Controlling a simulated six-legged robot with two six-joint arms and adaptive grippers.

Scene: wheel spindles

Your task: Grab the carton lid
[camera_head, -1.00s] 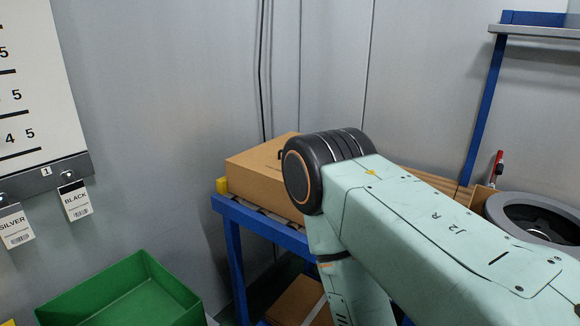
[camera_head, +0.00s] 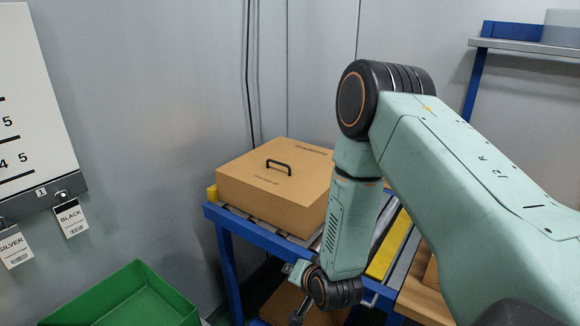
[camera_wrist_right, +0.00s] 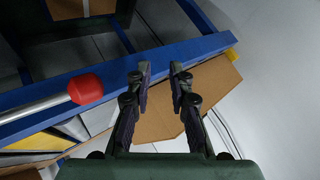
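The closed cardboard carton (camera_head: 255,199) sits on the blue-framed stand. Its lid (camera_head: 315,162) faces up and has a black handle (camera_head: 278,166). My right arm hangs down just right of the carton, and my right gripper (camera_head: 298,318) is partly cut off at the bottom edge, below and in front of the carton. In the right wrist view the gripper (camera_wrist_right: 163,72) has its two fingers apart with nothing between them. The carton (camera_wrist_right: 217,84) shows behind the fingers there; the handle is not visible in that view. My left gripper is not in view.
The stand's blue front rail (camera_head: 255,235) runs below the carton. A rod with a red end (camera_wrist_right: 86,88) lies left of my right gripper in the wrist view. A green bin (camera_head: 125,299) stands at lower left. A shelf (camera_head: 520,48) is at upper right.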

